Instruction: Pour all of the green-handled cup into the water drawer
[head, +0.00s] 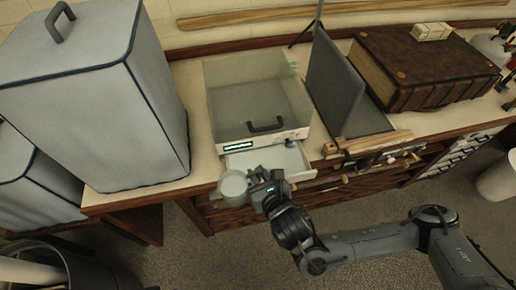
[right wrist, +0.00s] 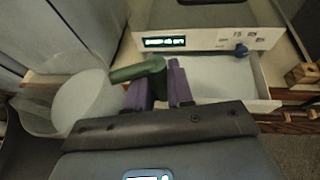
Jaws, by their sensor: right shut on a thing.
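The clear cup (head: 233,186) has pale, whitish contents and a green handle (right wrist: 137,70). My right gripper (head: 260,181) is shut on that handle with its purple fingers (right wrist: 160,86). The cup (right wrist: 80,103) hangs to the left of the gripper, in front of the bench edge. The white water drawer (head: 292,161) is pulled out below the front panel of the bench device. The cup is at the drawer's left front side, not over its middle. In the right wrist view the drawer (right wrist: 225,75) lies beyond and right of the fingers. My left gripper is out of view.
The device (head: 262,137) has a lit display and a dark handle on top. A large grey covered box (head: 100,110) stands close on the left. A grey upright panel (head: 334,84), wooden sticks and a thick brown book (head: 428,68) are to the right.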

